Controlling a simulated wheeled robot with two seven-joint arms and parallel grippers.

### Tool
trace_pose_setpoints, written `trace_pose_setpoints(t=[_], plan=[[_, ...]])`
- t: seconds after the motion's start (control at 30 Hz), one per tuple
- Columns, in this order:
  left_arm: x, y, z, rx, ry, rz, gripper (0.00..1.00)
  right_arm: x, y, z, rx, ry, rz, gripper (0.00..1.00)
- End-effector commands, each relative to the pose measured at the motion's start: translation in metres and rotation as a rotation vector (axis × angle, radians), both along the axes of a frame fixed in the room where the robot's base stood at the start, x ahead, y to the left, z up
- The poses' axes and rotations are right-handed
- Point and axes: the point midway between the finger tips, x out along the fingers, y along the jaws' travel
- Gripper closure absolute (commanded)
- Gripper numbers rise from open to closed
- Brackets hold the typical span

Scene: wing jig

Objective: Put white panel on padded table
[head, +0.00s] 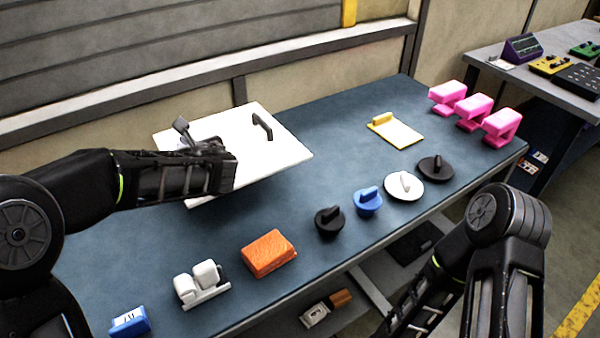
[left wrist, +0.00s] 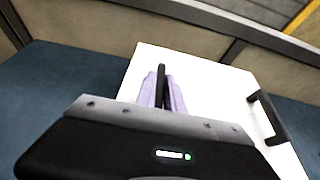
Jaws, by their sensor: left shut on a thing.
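The white panel (head: 285,155) is a flat square board with two black handles, at the back left of the blue padded table (head: 330,140) in the head view. My left gripper (head: 188,143) is over the panel's left part, shut on its near black handle. The left wrist view shows the pale fingers (left wrist: 161,92) on either side of that handle, with the white panel (left wrist: 205,80) beyond. The other handle (head: 262,126) is free. A dark shadow lies along the panel's right edge; I cannot tell whether its underside touches the table. My right gripper's fingertips are not visible.
Along the table's front are a blue block (head: 130,321), a white part (head: 201,284), an orange block (head: 268,253) and several round knobbed discs (head: 404,186). A yellow plate (head: 395,131) and pink blocks (head: 473,111) are at the right. The table's middle is clear.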

Motion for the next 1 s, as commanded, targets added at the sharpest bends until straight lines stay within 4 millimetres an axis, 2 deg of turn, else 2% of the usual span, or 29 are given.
trace_pose_setpoints(t=[0.53, 0.83, 1.0], plan=[[0.0, 0.0, -0.003, 0.0, -0.002, 0.0, 1.0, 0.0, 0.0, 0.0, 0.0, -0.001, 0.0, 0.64], [0.0, 0.0, -0.05, 0.001, 0.001, 0.001, 1.0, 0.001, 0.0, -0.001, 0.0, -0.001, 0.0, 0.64], [0.001, 0.0, -0.061, 0.0, -0.004, 0.0, 1.0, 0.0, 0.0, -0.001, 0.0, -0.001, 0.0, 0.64]])
